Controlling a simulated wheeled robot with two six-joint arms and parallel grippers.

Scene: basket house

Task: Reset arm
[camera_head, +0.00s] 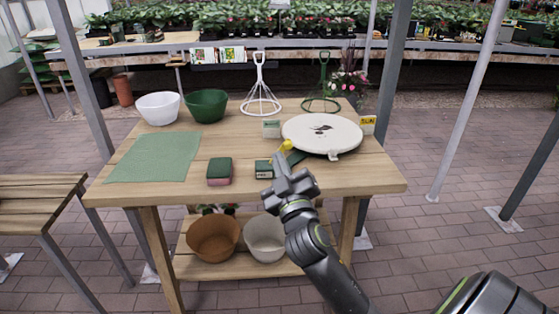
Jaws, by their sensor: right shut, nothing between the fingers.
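My right gripper (284,166) reaches in from the lower right over the front edge of the wooden table (225,192). Its fingers are shut and hold nothing that I can see. The fingertips are close to a small dark green and white box (263,169) and a small yellow item (287,145); I cannot tell whether they touch. My left gripper is not in view.
On the table are a green mat (155,157), a white bowl (159,108), a green bowl (207,105), a sponge-like block (219,171), wire stands (260,90) and a round white disc (322,133). Pots (213,238) stand on the lower shelf. A metal post (469,100) rises at right.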

